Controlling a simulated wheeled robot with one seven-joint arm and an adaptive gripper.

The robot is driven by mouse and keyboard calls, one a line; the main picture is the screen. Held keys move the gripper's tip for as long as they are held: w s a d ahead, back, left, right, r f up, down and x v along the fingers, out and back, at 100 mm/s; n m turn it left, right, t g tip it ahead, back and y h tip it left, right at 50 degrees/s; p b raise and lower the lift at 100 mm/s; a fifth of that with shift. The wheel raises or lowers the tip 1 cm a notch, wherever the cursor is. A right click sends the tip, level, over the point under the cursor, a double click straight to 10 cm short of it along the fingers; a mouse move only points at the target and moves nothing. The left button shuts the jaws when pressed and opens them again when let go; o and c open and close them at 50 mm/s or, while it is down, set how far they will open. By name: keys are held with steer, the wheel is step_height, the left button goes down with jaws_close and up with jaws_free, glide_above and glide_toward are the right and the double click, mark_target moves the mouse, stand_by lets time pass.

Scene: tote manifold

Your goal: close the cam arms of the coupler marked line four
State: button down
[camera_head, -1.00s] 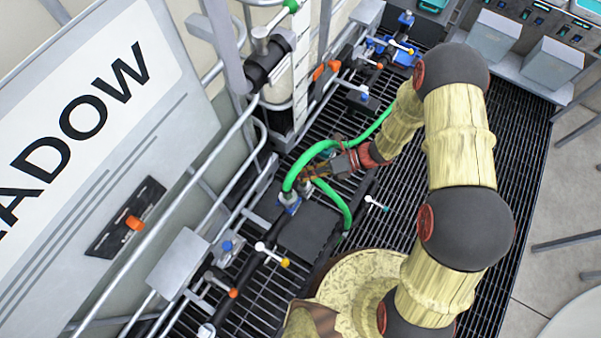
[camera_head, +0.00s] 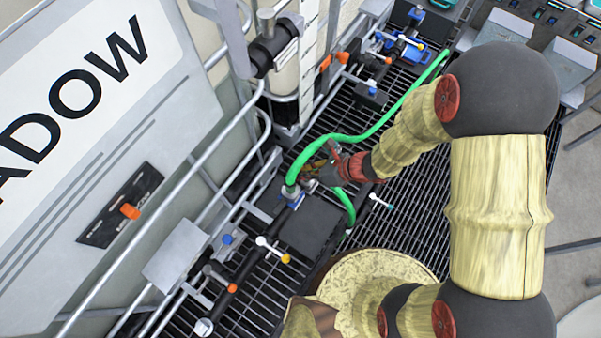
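In the head view, a green hose (camera_head: 318,142) arches up from a grey coupler (camera_head: 291,191) on the pipework beside the grating. My gripper (camera_head: 312,172) is beside the top of this coupler, under the hose's arch. Its fingers are small and partly hidden by the hose, so I cannot tell whether they touch the coupler or a cam arm. The cam arms are too small to make out, and no line-four marking is readable.
A dark box (camera_head: 310,228) sits just below the coupler. Open dark grating (camera_head: 400,215) lies to the right.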

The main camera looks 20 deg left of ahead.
steer(key=shift+s, duration=0.1)
stand_by(0.3)
steer(key=c, duration=2)
jaws_free()
steer(key=shift+o, duration=0.4)
